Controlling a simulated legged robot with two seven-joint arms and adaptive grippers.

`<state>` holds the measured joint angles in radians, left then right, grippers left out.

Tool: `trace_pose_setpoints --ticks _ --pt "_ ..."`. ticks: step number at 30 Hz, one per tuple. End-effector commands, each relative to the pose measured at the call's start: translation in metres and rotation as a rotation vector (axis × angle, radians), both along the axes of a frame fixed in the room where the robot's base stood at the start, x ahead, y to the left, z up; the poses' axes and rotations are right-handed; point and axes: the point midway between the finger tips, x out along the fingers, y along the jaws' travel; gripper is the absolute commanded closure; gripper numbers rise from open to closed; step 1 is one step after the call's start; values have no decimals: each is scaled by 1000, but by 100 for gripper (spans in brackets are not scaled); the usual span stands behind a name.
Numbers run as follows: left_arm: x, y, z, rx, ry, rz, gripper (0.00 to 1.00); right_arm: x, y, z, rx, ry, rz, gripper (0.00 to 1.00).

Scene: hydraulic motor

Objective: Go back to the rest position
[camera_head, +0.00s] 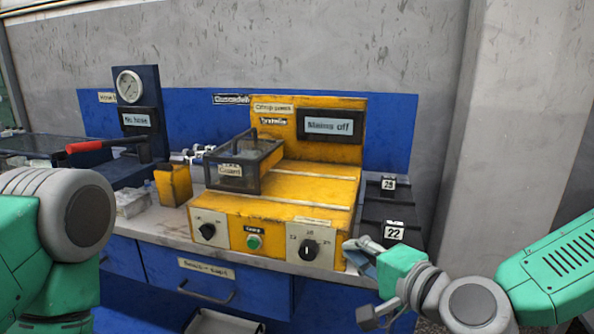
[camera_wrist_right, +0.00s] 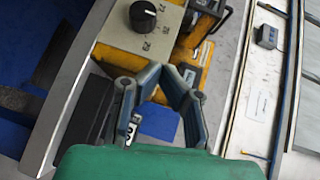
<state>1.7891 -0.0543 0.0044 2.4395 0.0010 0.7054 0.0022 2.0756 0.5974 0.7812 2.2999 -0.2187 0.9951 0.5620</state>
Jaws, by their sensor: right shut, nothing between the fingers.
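My right gripper (camera_head: 355,252) is beside the right front corner of the yellow machine (camera_head: 290,190), near the dial with numbers (camera_head: 309,249). In the right wrist view my right gripper (camera_wrist_right: 165,75) has its blue-grey fingertips close together, shut with nothing between them. The dial (camera_wrist_right: 143,15) shows just beyond them at the top of that view. I cannot tell whether the fingers touch the machine. Of my left arm only green and grey links show at the left edge; its gripper is out of view.
A green button (camera_head: 254,242) and a second knob (camera_head: 207,231) are on the machine's front. Dark blocks labelled 28 (camera_head: 389,184) and 22 (camera_head: 394,232) stand to its right. A red-handled lever (camera_head: 95,145) and gauge (camera_head: 129,86) are at left. A blue drawer (camera_head: 215,275) is below.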

Motion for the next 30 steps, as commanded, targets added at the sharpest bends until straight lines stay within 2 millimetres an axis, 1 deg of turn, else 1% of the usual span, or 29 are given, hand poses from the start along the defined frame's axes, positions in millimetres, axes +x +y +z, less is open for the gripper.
trace_pose_setpoints --ticks 1,5,8,9,10,11,12,14,15,17,18,19,20,21,24,27,30 --pt "0 0 2 0 1 0 48 -7 3 -13 -33 22 16 100" --pt "-1 0 4 0 1 0 48 -25 6 -54 -133 84 61 100" --pt "-1 0 7 0 1 -1 48 -44 6 -92 -230 141 107 100" --pt "-1 0 8 0 2 -1 48 -55 5 -109 -278 169 131 100" --pt "-1 0 9 0 1 0 48 -63 4 -123 -314 191 150 100" --pt "-1 0 10 0 1 0 48 -74 1 -138 -360 216 174 100" --pt "-1 0 12 0 1 0 48 -91 -3 -160 -425 253 210 100" --pt "-1 0 15 0 1 0 48 -119 -14 -194 -533 313 271 100" --pt "-1 0 17 0 1 0 48 -139 -25 -215 -608 352 316 100" --pt "0 0 20 0 1 0 48 -171 -44 -244 -723 413 387 100" --pt "0 0 22 0 1 0 48 -191 -59 -260 -798 452 437 100" --pt "0 0 24 0 1 0 48 -206 -70 -270 -852 480 473 100" --pt "0 0 25 0 1 0 48 -221 -83 -279 -906 507 509 100" --pt "0 0 27 0 1 0 48 -239 -99 -289 -974 541 557 100" --pt "0 0 30 0 1 0 48 -275 -138 -304 -1118 609 659 100" --pt "0 0 33 0 1 0 48 -298 -166 -309 -1216 657 733 100" --pt "0 0 33 0 1 0 48 -309 -182 -310 -1267 681 772 100"
